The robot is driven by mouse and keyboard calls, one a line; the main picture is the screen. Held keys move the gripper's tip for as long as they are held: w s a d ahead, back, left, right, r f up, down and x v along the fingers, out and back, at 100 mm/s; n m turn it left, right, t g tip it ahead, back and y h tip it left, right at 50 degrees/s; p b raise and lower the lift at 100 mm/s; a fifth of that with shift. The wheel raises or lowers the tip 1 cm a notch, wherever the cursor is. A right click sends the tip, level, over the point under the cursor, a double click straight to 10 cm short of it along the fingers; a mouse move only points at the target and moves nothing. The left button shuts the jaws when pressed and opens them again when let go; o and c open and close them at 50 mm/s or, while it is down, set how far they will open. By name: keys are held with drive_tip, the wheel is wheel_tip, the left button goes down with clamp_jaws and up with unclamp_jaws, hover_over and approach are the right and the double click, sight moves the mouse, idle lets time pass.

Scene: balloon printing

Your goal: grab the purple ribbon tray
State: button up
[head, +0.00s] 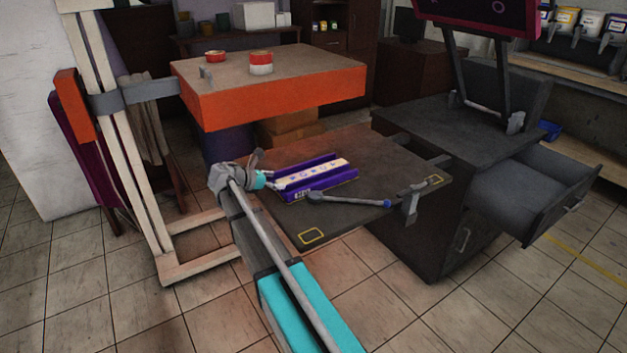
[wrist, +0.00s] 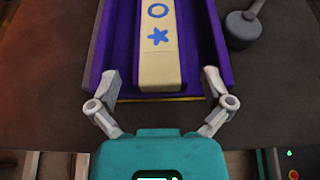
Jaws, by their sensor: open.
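The purple ribbon tray (head: 309,180) lies flat on the dark low table in the head view. A cream ribbon with blue shapes runs along its middle. In the wrist view the tray (wrist: 105,60) points away from me, and its near end is just ahead of my gripper. My gripper (wrist: 160,85) is open, with one finger at each side of the tray's near end. I cannot tell whether the fingers touch it. In the head view my gripper (head: 272,182) is at the tray's left end, partly hidden by my arm.
The dark table (head: 345,222) has a grey handled tool (head: 345,200) lying close in front of the tray. A dark cabinet (head: 420,220) with an open drawer (head: 545,190) stands to the right.

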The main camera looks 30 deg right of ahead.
sight(291, 179)
drive_tip(key=shift+d+f, duration=0.1)
drive_tip(key=shift+d, duration=0.15)
drive_tip(key=shift+d, duration=0.1)
drive_tip(key=shift+b+x, duration=0.9)
drive_tip(key=shift+x, duration=1.55)
drive_tip(key=shift+w, duration=0.1)
drive_tip(key=shift+d, duration=0.1)
drive_tip(key=c, duration=1.1)
drive_tip(key=shift+r, duration=0.25)
drive_tip(key=shift+c, duration=0.2)
wheel_tip(291, 179, up, 3)
drive_tip(key=p, duration=0.3)
drive_tip(key=s+d+r+p, duration=0.2)
drive_tip(key=s+r+p, duration=0.7)
drive_tip(key=s, duration=0.4)
drive_tip(key=shift+s+d+r+p, duration=0.3)
drive_tip(key=shift+s+d+p, duration=0.1)
drive_tip(key=shift+p, duration=0.15)
